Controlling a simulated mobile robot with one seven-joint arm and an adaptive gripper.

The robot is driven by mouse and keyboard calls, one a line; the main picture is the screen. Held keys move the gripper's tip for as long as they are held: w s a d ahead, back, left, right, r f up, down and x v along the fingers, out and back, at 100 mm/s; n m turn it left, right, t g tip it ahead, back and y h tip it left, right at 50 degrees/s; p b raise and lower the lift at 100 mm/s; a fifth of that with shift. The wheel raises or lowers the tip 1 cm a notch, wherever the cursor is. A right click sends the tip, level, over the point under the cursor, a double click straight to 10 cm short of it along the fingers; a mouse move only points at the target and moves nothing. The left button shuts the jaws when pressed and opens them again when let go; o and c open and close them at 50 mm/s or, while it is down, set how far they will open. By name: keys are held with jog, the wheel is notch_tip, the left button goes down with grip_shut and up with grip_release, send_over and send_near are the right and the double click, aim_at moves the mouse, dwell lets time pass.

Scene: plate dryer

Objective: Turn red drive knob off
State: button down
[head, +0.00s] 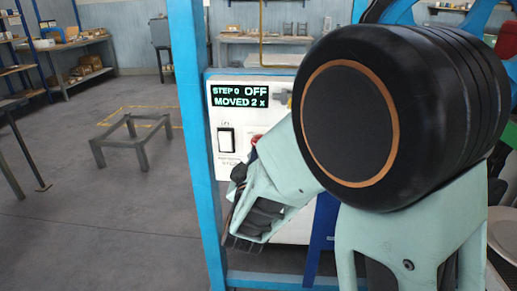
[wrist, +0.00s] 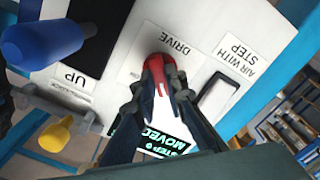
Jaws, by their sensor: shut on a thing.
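The red drive knob (wrist: 158,61) is on the white control panel (wrist: 125,70), beside the DRIVE label, in the wrist view. My gripper (wrist: 161,78) has its dark fingers closed on both sides of the knob, with red showing between them. In the head view, a sliver of the red knob (head: 256,138) shows at the panel (head: 228,168); my arm hides most of it. My gripper (head: 245,165) reaches to the panel there. The display (head: 240,96) reads STEP 0, OFF and MOVED 2 x.
A blue handle (wrist: 45,40) and a yellow knob (wrist: 57,134) stick out at left. A blue frame post (head: 191,130) stands left of the panel. A low metal stand (head: 130,137) is on the floor.

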jog(key=shift+r, duration=0.1)
dwell(0.3)
jog(key=c, duration=2)
grip_release()
jog(key=shift+o, duration=0.2)
jog(key=s, duration=0.7)
jog(key=shift+s, duration=0.2)
jog(key=shift+a, duration=0.1)
